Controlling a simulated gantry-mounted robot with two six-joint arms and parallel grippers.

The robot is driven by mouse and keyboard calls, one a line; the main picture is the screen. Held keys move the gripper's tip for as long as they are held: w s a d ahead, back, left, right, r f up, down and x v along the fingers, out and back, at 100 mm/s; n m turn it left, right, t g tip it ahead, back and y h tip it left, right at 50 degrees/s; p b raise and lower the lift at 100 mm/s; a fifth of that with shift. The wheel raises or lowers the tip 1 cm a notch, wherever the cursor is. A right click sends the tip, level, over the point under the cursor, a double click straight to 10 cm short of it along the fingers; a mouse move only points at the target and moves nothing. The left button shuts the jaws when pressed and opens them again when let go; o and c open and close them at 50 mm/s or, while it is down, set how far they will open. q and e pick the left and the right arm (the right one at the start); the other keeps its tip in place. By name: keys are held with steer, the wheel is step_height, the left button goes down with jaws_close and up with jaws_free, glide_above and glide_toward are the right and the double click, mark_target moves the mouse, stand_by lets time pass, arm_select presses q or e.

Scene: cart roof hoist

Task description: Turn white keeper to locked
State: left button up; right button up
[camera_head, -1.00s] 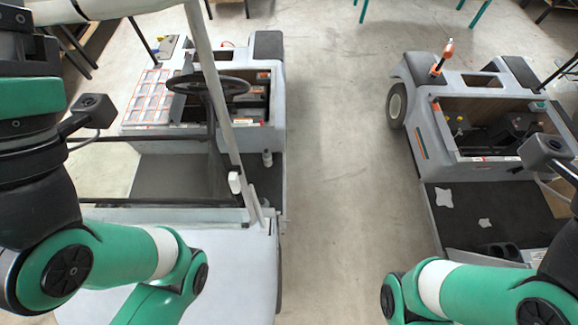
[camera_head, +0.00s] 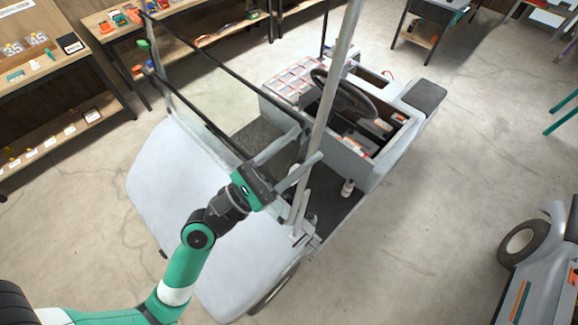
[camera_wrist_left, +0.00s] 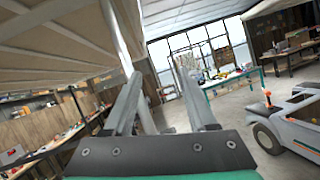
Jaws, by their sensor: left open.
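My left gripper (camera_head: 308,147) reaches in over the front of the near cart. Its two grey fingers are apart, and the cart's grey roof post (camera_head: 328,85) runs close by them. In the left wrist view my left gripper (camera_wrist_left: 159,75) is open, and the post (camera_wrist_left: 112,30) slants down behind the left finger. I cannot tell whether the fingers touch the post. The white keeper cannot be made out clearly now; the gripper may hide it on the lower post. My right gripper is out of view.
A green piece (camera_head: 143,44) sits on the far side of the windscreen frame. Shelves line the back left. Clear floor lies right, before a second cart (camera_head: 540,265).

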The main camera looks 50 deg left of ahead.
arm_select(q)
steer(key=s+a+f+n+g+y+b, duration=0.1)
steer(key=s+f+n+y, duration=0.15)
steer(key=f, duration=0.45)
steer(key=s+a+f+n+g+y, duration=0.1)
steer(key=s+a+f+g, duration=0.15)
steer(key=f, duration=0.35)
steer(key=s+a+f+n+g+y+b, duration=0.1)
steer(key=s+f+n, duration=0.1)
steer(key=s+f, duration=0.35)
steer(key=w+p, duration=0.1)
steer(key=w, duration=0.3)
steer(key=w+f+p, duration=0.1)
steer(key=w, duration=0.4)
steer(key=w+p, duration=0.1)
steer(key=w, duration=0.3)
steer(key=shift+w+a+f+p, duration=0.15)
steer(key=shift+a+f+p, duration=0.15)
steer(key=shift+a+p, duration=0.1)
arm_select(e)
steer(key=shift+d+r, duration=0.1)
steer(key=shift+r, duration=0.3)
arm_select(q)
steer(key=shift+c, duration=0.3)
jaws_close()
